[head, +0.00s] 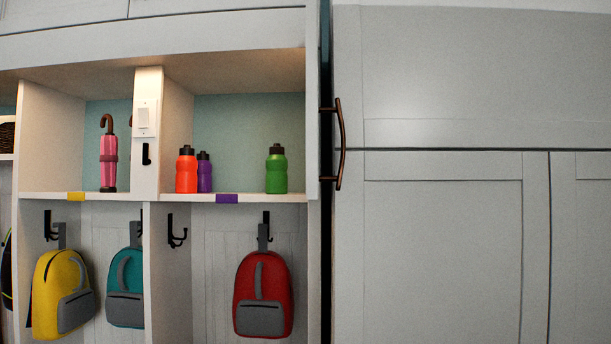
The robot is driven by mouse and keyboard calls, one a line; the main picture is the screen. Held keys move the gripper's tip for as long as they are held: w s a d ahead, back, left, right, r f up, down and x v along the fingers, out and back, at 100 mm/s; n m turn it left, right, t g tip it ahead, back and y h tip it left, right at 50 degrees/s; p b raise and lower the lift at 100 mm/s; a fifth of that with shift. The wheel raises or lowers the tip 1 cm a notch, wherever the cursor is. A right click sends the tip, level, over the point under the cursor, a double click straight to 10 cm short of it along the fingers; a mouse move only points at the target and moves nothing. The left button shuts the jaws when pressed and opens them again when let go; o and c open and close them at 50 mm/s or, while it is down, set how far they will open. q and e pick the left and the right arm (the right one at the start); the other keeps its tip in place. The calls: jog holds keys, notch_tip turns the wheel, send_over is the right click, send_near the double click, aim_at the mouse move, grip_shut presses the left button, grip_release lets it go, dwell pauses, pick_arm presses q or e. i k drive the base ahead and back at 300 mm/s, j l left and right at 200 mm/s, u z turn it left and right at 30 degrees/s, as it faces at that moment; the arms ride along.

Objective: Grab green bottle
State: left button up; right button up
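The green bottle (276,170) has a dark cap and stands upright on the open white shelf (255,198), in the right part of the cubby near its right wall. It is fully visible with nothing in front of it. Neither of my grippers shows in the head view.
An orange bottle (187,172) and a purple bottle (205,173) stand left of the green one, with free shelf between. A pink umbrella (108,158) stands in the left cubby. Yellow (62,290), teal (126,285) and red (263,292) backpacks hang below. A cabinet handle (341,145) protrudes at right.

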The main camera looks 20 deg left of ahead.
aim_at(276, 163)
jog(key=i+j+z, duration=0.1)
jog(key=i+j, duration=0.6)
jog(key=j, duration=0.2)
jog(key=i+j+z, duration=0.15)
jog(key=i+j, duration=0.2)
jog(key=j, duration=0.05)
